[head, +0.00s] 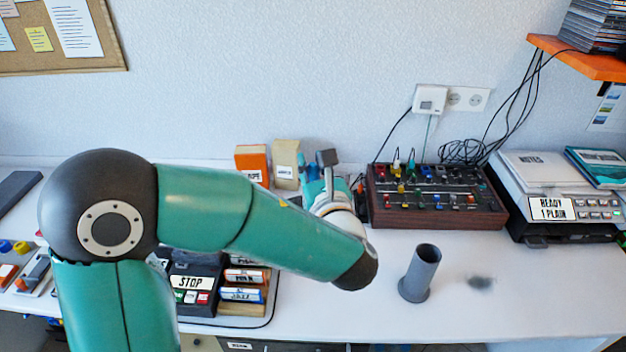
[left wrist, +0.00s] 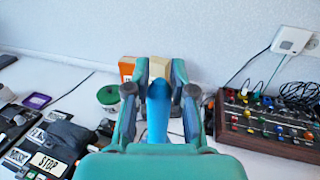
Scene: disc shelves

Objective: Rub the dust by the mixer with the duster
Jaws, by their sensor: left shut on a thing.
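The mixer (head: 437,200) is a dark-red wood-sided box with coloured knobs at the back of the white table; it also shows in the left wrist view (left wrist: 270,122). The dust (head: 481,282) is a dark grey smudge on the table in front of the mixer. My left gripper (head: 314,168) is left of the mixer, away from the dust. In the left wrist view, my left gripper (left wrist: 160,72) is shut on a blue, round-ended thing, seemingly the duster (left wrist: 158,108). The duster's far end is hidden. My right gripper is not in view.
A grey upright tube (head: 420,273) stands just left of the dust. A scale-like machine (head: 560,190) is at the right. An orange box (head: 251,163) and a beige box (head: 286,164) stand behind my left arm. The front right table is clear.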

